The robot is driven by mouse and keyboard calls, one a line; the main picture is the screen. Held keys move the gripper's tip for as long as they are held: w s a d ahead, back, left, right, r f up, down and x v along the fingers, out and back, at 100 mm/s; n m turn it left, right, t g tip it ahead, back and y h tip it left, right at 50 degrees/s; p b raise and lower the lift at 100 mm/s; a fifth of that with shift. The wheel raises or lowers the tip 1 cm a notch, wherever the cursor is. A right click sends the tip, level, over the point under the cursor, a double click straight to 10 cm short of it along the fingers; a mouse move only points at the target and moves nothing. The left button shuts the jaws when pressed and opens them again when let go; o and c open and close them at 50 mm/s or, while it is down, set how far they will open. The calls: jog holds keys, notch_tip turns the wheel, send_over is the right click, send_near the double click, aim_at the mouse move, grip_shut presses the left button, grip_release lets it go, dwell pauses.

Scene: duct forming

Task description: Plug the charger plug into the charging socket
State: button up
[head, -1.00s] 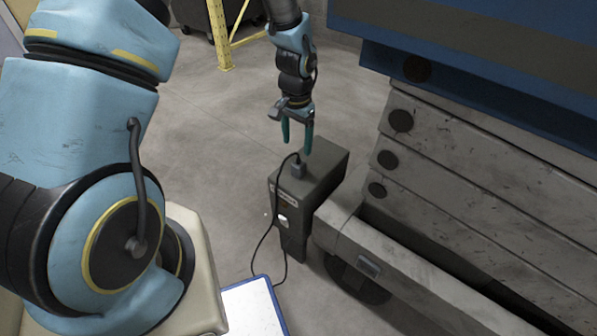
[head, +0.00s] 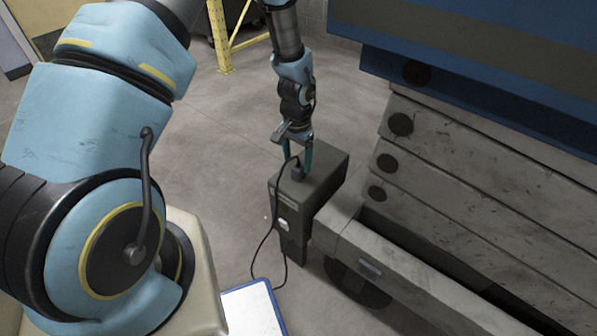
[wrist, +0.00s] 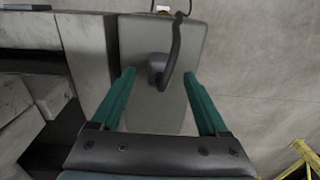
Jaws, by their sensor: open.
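The charger plug (head: 298,175) is a small dark block standing on top of a grey charger box (head: 325,168), with a black cable (head: 262,245) looping from it down the box's front. In the wrist view the plug (wrist: 157,70) shows near the box's middle, its cable curving upward. My gripper (head: 298,158) is open, fingers pointing down at the plug. In the wrist view the teal fingers (wrist: 160,76) lie either side of the plug, with gaps; I cannot tell their exact height relative to it. I cannot clearly make out the charging socket.
A large blue and grey machine (head: 480,165) stands at the right, its low beam (head: 400,275) close beside the charger box. A small metal plate (head: 370,267) is on the beam. A yellow frame (head: 222,40) stands behind.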

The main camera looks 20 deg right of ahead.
aim_at(298, 166)
jog(key=f, duration=0.4)
jog(key=shift+w+d+f, duration=0.25)
jog(key=shift+d+f, duration=0.05)
jog(key=shift+f, duration=0.1)
grip_shut()
dwell(0.4)
notch_tip(298, 166, up, 10)
jog(key=shift+r, duration=0.1)
dwell(0.4)
